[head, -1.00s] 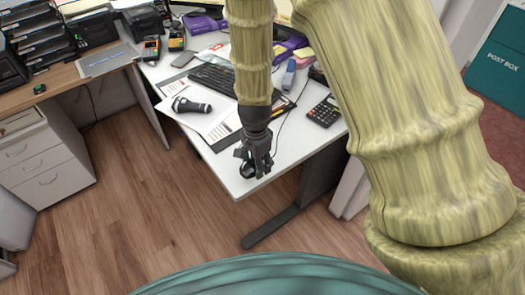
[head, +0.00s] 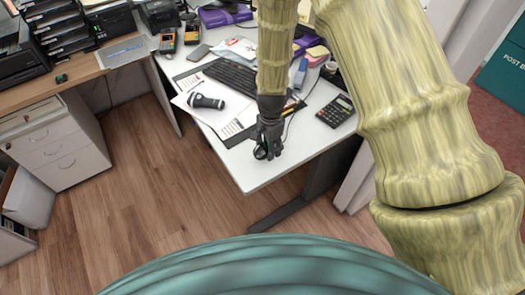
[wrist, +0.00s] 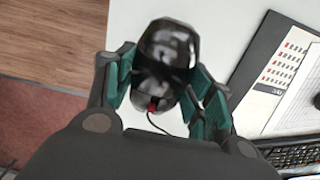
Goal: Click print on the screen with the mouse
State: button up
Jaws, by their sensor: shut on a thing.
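A black glossy mouse (wrist: 168,50) with a red spot sits between the teal-padded fingers of my gripper (wrist: 165,88) in the wrist view. The fingers are shut on its two sides, and its cable runs away behind it. In the head view my gripper (head: 268,142) points down at the front corner of the white desk (head: 262,178), with the mouse (head: 261,152) partly hidden by the fingers. I cannot tell whether the mouse touches the desk top. I see no screen with a print button in the current views.
A black keyboard (head: 232,77), a flashlight (head: 206,101) on papers and a calculator (head: 337,111) lie around my gripper. A keyboard edge (wrist: 290,155) shows in the wrist view. Purple boxes and card terminals stand farther back. The desk's front corner is bare.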

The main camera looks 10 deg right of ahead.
jog(key=w+d+p, duration=0.1)
jog(key=d, duration=0.1)
jog(key=w+d+f+p, duration=0.1)
jog(key=w, duration=0.1)
jog(key=shift+w+d, duration=0.1)
jog(key=shift+d, duration=0.25)
jog(key=shift+f, duration=0.25)
jog(key=shift+f, duration=0.1)
jog(key=shift+f+b, duration=0.85)
jog(key=shift+f, duration=0.15)
jog(key=shift+f, duration=0.15)
jog(key=shift+s, duration=0.2)
dwell(0.7)
jog(key=shift+s+a+p, duration=0.3)
jog(key=shift+s, duration=0.45)
jog(key=shift+s+a, duration=0.1)
jog(key=shift+s, duration=0.1)
jog(key=shift+s+a, duration=0.2)
jog(key=shift+s, duration=0.4)
